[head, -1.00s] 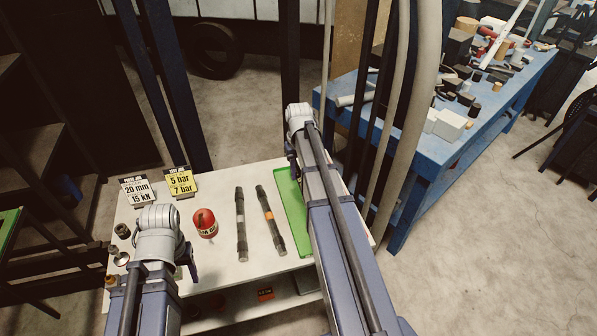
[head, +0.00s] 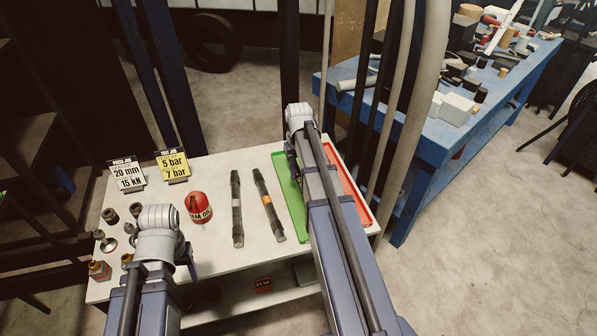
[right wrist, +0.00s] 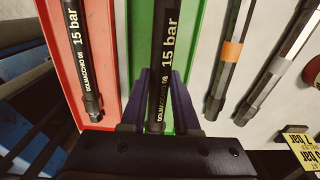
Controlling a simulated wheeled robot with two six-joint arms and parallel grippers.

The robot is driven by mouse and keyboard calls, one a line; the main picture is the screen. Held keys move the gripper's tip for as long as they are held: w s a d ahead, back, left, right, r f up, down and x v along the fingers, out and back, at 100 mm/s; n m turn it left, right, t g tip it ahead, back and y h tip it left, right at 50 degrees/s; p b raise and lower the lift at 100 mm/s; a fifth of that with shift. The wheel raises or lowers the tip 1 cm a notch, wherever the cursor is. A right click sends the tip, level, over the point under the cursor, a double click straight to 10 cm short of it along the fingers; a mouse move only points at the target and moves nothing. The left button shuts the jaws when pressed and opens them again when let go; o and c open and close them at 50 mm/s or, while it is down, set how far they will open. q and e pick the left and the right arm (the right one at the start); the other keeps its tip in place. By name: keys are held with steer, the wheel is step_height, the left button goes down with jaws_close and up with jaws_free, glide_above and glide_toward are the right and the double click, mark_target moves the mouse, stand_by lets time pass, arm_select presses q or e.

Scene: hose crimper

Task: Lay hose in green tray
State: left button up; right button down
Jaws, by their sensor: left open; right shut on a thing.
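The green tray (head: 287,195) lies on the white table, partly hidden behind my right arm. In the right wrist view, my right gripper (right wrist: 161,78) is shut on a black hose (right wrist: 166,40) marked 15 bar. The hose is over the green tray (right wrist: 188,60), lined up along it; I cannot tell whether it touches the tray floor. My right gripper is largely hidden by its own arm in the head view. My left gripper (head: 192,268) is open and empty above the table's front left.
A red tray (head: 350,185) beside the green one holds another 15 bar hose (right wrist: 82,60). Two hoses, one grey-banded (head: 237,210) and one orange-banded (head: 268,205), lie left of the green tray. A red can (head: 198,207), fittings (head: 110,216) and two signs (head: 172,166) stand further left.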

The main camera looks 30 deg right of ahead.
mark_target(298, 190)
steer(key=shift+f+b, duration=2.5)
steer(key=shift+f, duration=0.3)
steer(key=c, duration=0.6)
jaws_free()
steer(key=shift+o, duration=0.2)
steer(key=shift+r, duration=0.1)
step_height(298, 190, up, 8)
steer(key=p, duration=0.8)
steer(key=shift+f, duration=0.2)
